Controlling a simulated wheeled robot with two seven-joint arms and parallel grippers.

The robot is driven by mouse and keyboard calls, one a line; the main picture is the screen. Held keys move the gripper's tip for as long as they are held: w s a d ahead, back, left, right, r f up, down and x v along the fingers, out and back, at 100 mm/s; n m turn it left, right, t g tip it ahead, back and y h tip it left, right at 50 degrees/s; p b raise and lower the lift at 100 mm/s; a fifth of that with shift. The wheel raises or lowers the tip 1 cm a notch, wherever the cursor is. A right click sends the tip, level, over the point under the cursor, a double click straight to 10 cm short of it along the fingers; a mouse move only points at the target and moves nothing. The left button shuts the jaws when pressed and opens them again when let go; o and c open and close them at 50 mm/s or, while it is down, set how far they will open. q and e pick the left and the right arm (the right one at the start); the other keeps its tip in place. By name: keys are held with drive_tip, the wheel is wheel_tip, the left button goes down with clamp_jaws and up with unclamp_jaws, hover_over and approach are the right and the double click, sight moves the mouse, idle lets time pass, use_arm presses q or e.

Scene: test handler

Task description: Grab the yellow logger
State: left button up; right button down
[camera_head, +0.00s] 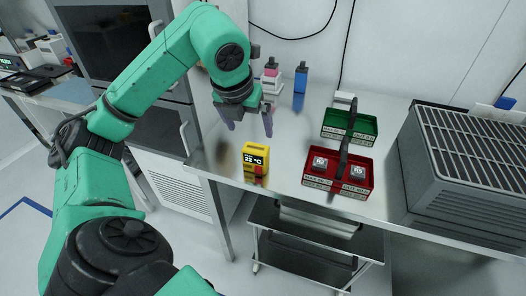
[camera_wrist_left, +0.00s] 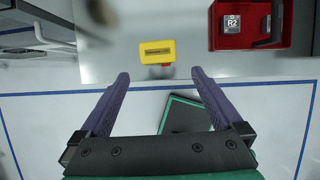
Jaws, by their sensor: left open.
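The yellow logger (camera_head: 256,158) stands near the front edge of the metal table, its small display reading 22 °C. It also shows in the left wrist view (camera_wrist_left: 157,51), ahead of the fingertips and roughly between their lines. My left gripper (camera_head: 248,124) is open and empty, above and behind the logger in the head view, with its purple fingers pointing down. The fingers also show in the left wrist view (camera_wrist_left: 160,75), apart from the logger. My right gripper is not in view.
A red tray (camera_head: 316,182) with two small labelled blocks and a handle stands right of the logger. A green tray (camera_head: 366,140) is behind it. A grey ribbed machine (camera_head: 432,190) fills the table's right side.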

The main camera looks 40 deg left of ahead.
sight(254, 150)
use_arm(q)
drive_tip(key=x, duration=1.4)
drive_tip(key=shift+s+a+f, duration=0.15)
drive_tip(key=shift+s+f, duration=0.1)
drive_tip(key=shift+s, duration=0.05)
drive_tip(key=c, duration=1.2)
